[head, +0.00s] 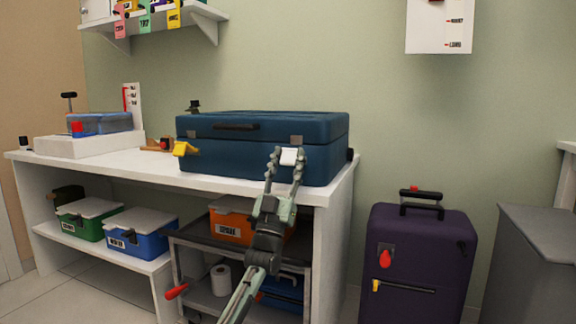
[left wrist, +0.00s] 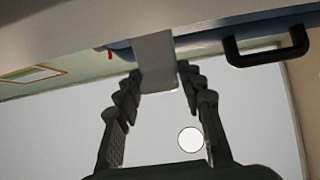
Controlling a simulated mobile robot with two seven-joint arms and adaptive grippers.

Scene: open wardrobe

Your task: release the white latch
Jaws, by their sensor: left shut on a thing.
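A blue case (head: 225,158) lies closed on the white bench, with a dark handle (head: 236,127) on its front. The white latch (head: 289,156) is on the case's front right. It also shows in the left wrist view (left wrist: 156,58), between the fingertips. My left gripper (head: 287,154) reaches up to the case front and is shut on the white latch, one finger on each side. A yellow latch (head: 181,149) is on the case's front left and sticks outward. My right gripper is in neither view.
The bench top (head: 110,163) holds a smaller blue box (head: 105,123) at left. Below stand a grey cart (head: 205,240), a green bin (head: 85,222) and a blue bin (head: 142,240). A purple suitcase (head: 425,250) stands at right.

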